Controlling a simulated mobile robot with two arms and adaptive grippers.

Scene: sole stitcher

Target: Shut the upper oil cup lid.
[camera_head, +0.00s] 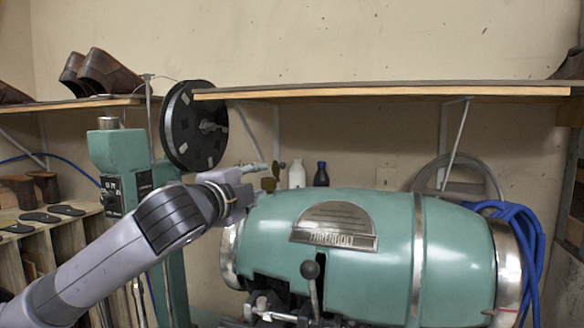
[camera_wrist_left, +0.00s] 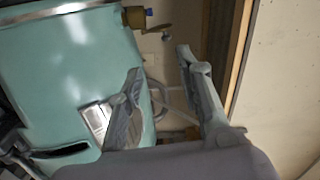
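A small brass oil cup (camera_wrist_left: 134,17) sticks out from the end of the green machine body (camera_wrist_left: 55,75) in the left wrist view. A thin brass piece, which looks like its lid (camera_wrist_left: 157,28), stands out from the cup at an angle. In the head view small brass fittings (camera_head: 269,184) show behind the green body (camera_head: 375,225), just right of my left gripper (camera_head: 254,180). I cannot tell there which one is the upper cup. In the wrist view my left gripper (camera_wrist_left: 160,62) has its fingers spread with nothing between them. The cup lies beyond the fingertips, apart from them.
A wooden shelf (camera_head: 380,90) runs above the machine. A black spool (camera_head: 193,125) and a green post (camera_head: 120,160) stand left, close behind my left arm. A white bottle (camera_head: 297,174) and a dark bottle (camera_head: 321,174) stand behind the machine. Blue hose (camera_head: 525,230) hangs at right.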

